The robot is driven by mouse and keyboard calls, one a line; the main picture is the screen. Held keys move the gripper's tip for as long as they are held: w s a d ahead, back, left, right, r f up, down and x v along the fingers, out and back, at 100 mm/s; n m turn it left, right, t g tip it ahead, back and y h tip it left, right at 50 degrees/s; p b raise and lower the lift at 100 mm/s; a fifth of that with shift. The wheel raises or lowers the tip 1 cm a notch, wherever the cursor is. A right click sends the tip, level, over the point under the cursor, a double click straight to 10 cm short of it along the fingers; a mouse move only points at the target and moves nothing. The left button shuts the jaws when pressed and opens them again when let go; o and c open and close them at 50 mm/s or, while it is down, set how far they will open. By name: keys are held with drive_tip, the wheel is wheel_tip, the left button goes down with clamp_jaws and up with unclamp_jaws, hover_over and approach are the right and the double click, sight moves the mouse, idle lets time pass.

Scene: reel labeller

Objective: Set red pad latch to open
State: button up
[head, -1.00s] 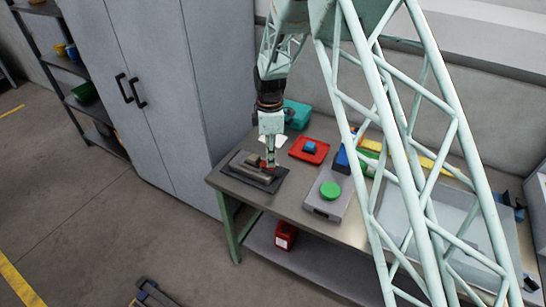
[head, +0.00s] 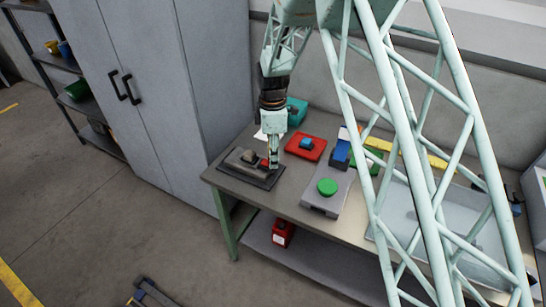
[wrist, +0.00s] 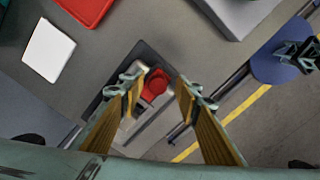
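The red pad latch sits on a dark base plate (head: 238,176) at the table's left end. Its red pad (wrist: 154,86) shows between my fingers in the wrist view, with a grey bar beside it. My gripper (head: 274,165) points down at the right part of the latch. In the wrist view its two fingers (wrist: 160,88) stand apart on either side of the red pad, with a visible gap on the right. In the head view the gripper hides part of the latch, and I cannot tell the latch's position.
A red tray with a blue block (head: 306,147) and a grey box with a green button (head: 327,187) stand to the right. A white card (wrist: 49,50) lies near the latch. A teal box (head: 297,111) stands behind. A red box (head: 283,234) is on the lower shelf.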

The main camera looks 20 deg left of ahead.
wheel_tip(320, 180, up, 12)
idle(1.0)
idle(0.5)
